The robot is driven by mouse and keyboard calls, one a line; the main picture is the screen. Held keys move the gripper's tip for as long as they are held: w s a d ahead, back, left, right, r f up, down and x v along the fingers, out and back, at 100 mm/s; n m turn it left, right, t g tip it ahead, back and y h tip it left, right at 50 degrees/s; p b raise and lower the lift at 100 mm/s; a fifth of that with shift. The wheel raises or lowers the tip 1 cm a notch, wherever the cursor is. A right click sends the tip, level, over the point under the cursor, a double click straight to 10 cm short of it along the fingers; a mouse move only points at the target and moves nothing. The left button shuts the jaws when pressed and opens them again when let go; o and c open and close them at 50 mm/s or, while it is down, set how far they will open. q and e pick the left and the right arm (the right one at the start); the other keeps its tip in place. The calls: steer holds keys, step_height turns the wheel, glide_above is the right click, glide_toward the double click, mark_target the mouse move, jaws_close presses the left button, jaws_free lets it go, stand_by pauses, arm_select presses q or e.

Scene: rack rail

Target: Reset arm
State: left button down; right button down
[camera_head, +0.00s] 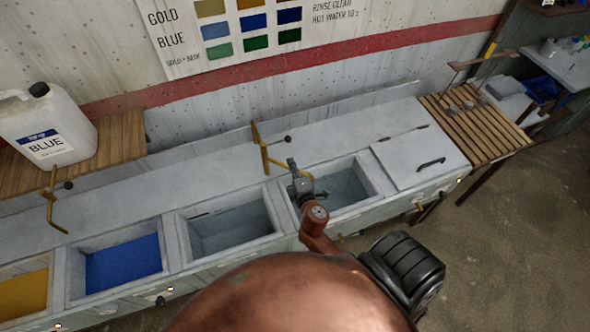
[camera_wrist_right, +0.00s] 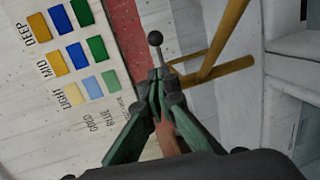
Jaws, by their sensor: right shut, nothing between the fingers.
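My right gripper (camera_head: 299,180) hangs above the edge between two open basins in the head view. In the right wrist view the fingers of the right gripper (camera_wrist_right: 157,85) are closed together with nothing between them. A brass pipe (camera_wrist_right: 215,55) and a dark ball-ended lever (camera_wrist_right: 155,40) show just beyond the fingertips there. In the head view that brass tap (camera_head: 264,150) stands behind the gripper; I cannot tell if they touch. My reddish-brown right arm (camera_head: 290,290) covers the bottom middle. My left gripper is out of view.
A row of basins holds yellow (camera_head: 22,292) and blue liquid (camera_head: 123,265) at left. A closed lid (camera_head: 418,157) and slatted wooden rack (camera_head: 475,120) lie right. A white jug (camera_head: 48,128) stands on a wooden shelf at left. Open floor (camera_head: 520,240) lies at right.

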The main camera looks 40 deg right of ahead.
steer(key=shift+v, duration=1.45)
steer(key=shift+d, duration=0.1)
